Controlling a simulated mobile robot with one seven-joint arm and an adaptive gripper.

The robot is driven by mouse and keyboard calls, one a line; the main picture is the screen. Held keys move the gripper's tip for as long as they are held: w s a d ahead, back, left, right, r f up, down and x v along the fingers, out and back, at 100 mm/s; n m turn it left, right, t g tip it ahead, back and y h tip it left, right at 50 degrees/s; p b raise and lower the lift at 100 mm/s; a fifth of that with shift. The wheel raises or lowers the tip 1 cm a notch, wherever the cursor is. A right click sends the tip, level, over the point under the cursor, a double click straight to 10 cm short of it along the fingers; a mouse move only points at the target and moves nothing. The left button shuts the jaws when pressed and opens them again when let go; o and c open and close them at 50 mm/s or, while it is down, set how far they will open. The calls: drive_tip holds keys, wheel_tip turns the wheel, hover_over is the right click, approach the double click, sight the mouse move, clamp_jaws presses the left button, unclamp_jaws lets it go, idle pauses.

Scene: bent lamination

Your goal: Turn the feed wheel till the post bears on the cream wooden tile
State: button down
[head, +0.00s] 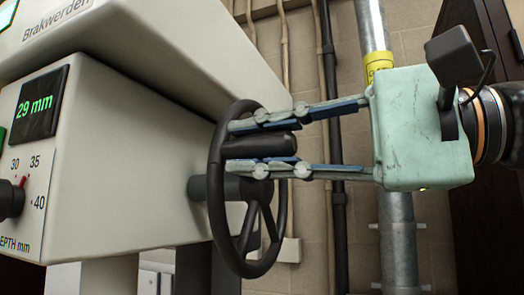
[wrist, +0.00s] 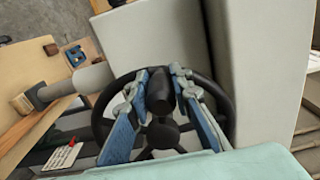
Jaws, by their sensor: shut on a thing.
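The black feed wheel (head: 217,190) stands on the side of the pale machine. My gripper (head: 262,146) is shut on its crank handle (head: 275,145), one finger above and one below. The wheel (wrist: 101,125) and handle (wrist: 159,92) also show in the wrist view between my fingers (wrist: 160,76). A grey post (wrist: 80,82) reaches left from the machine in the wrist view. Its narrower dark end lies close to a small wooden block (wrist: 20,104), perhaps the cream tile. I cannot tell whether they touch.
A green display (head: 39,104) on the machine reads 29 mm. Below it is a depth dial (head: 22,190) marked 30, 35 and 40. Behind my gripper are wall pipes (head: 327,100). Wooden boards (wrist: 40,60) lie at the left of the wrist view.

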drive_tip(key=shift+f, duration=0.3)
drive_tip(key=c, duration=1.7)
unclamp_jaws()
drive_tip(key=shift+w, duration=0.1)
drive_tip(key=shift+c, duration=0.2)
drive_tip(key=shift+d+r, duration=0.1)
drive_tip(key=shift+r, duration=0.05)
drive_tip(key=shift+d, duration=0.25)
drive_tip(key=v, duration=1.1)
drive_tip(key=shift+s+d, duration=0.2)
